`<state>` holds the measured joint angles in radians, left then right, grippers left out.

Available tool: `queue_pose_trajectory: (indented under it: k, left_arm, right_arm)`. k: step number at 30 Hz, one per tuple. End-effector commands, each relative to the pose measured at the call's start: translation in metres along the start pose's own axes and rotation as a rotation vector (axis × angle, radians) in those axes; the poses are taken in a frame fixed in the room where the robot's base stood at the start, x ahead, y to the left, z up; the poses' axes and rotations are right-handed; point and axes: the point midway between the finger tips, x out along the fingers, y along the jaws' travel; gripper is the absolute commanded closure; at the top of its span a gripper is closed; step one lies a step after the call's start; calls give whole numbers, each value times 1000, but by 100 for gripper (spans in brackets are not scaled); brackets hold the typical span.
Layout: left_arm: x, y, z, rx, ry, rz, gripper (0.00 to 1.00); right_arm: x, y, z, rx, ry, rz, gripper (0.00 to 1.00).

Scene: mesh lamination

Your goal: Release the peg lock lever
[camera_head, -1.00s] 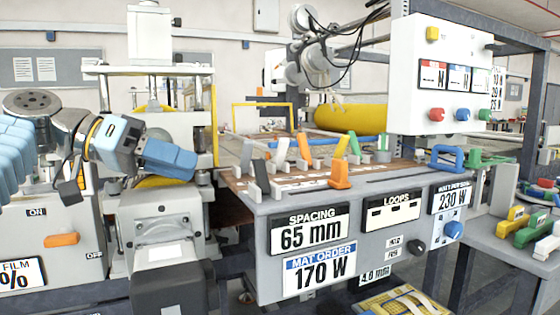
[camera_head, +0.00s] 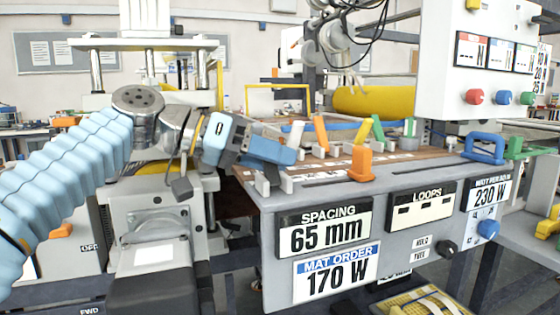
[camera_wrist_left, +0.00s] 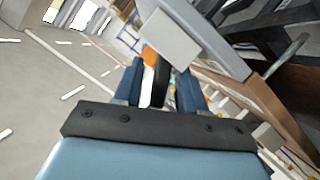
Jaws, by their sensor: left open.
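My left gripper (camera_head: 278,150) reaches over the left end of the peg board on the grey bench (camera_head: 420,186). Its blue fingers also show in the wrist view (camera_wrist_left: 160,88), apart, with a dark upright piece (camera_wrist_left: 161,77) visible between them. I cannot tell whether that piece touches the fingers. Short grey and white pegs (camera_head: 285,181) stand just under the fingertips, partly hidden by them. No lever carries a readable peg lock label. An orange lever-like piece (camera_head: 360,166) stands upright at the board's front edge. My right gripper is not in view.
The bench front carries label plates (camera_head: 325,233), a black knob (camera_head: 446,248) beside small plates, and a blue knob (camera_head: 488,229). Other orange, yellow and green pegs (camera_head: 320,132) stand behind. A blue handle (camera_head: 484,149) is to the right. A white control box (camera_head: 497,68) rises above.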

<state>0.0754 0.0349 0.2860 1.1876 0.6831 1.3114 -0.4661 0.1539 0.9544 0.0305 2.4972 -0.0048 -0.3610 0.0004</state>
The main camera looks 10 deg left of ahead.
Motion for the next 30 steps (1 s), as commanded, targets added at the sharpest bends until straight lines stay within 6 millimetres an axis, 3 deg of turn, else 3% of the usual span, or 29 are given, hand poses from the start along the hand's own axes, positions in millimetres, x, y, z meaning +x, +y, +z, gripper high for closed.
queue_pose_trajectory:
  k: [4,12,21,30]
  left_arm:
    - [11,0,0,0,0,0,60]
    - [13,0,0,1,0,-1,60]
    - [12,0,0,1,0,-1,100]
    - [12,1,0,22,0,-9,100]
  right_arm:
    - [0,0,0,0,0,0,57]
    - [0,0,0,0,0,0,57]
    - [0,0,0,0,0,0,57]
    - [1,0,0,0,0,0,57]
